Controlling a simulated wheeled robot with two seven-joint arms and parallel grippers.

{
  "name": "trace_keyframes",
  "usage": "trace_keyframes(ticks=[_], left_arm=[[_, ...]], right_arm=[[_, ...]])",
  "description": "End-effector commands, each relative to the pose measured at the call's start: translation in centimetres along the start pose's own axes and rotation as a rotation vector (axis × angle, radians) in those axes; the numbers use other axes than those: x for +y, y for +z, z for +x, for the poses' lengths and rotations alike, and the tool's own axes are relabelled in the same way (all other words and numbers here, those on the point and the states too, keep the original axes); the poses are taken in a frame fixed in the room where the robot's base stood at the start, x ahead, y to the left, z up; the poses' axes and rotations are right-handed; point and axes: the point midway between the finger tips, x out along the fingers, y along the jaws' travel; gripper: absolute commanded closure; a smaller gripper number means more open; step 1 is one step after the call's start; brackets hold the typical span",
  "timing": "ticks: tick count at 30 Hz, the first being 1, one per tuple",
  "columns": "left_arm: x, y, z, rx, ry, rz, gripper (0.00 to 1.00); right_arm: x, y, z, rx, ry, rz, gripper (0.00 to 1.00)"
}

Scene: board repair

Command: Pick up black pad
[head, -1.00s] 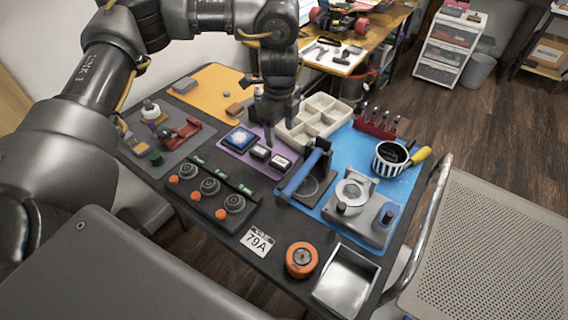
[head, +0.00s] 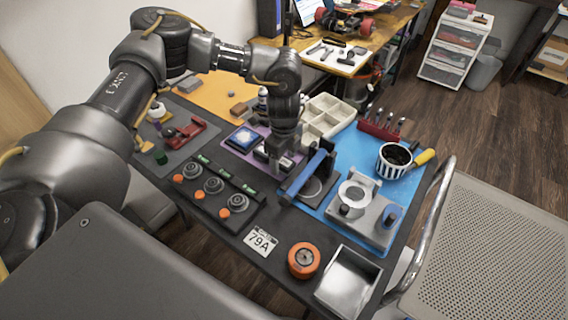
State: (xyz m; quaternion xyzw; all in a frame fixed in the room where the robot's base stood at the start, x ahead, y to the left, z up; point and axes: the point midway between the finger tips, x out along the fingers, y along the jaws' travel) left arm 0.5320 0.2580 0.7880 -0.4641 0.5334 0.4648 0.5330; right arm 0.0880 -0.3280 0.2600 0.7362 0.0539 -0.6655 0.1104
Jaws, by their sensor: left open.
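Two small dark blocks with pale tops, the likeliest black pads, sit on the purple mat (head: 233,146) right of a blue-screened device (head: 243,138). The left block (head: 260,156) shows in part, and the right one is mostly hidden by my left gripper. My left gripper (head: 277,170) points down, open, over the right block at the mat's front right. I cannot tell whether its fingers touch the block. My right gripper is not in view.
A blue-handled clamp-like tool (head: 307,172) stands close right of the gripper. A cream compartment tray (head: 325,118) is behind. A panel with orange knobs (head: 213,190) lies front left. An orange roll (head: 303,260) and a metal tray (head: 347,281) are at the front edge.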

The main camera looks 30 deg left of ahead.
Motion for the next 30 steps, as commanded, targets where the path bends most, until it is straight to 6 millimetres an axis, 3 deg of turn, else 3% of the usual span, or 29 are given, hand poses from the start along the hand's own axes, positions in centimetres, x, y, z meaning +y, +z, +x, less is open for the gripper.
trace_keyframes(ticks=[7, 18, 30], left_arm=[[-0.01, -0.01, 0.08, 0.000, 0.000, 0.001, 0.39], [-0.01, 0.00, 0.04, 0.000, 0.000, 0.001, 0.84], [-0.05, -0.01, -0.90, 0.001, -0.001, 0.001, 0.84]], right_arm=[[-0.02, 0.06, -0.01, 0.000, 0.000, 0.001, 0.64], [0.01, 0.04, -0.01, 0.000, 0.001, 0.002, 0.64], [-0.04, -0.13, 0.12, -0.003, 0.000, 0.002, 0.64]])
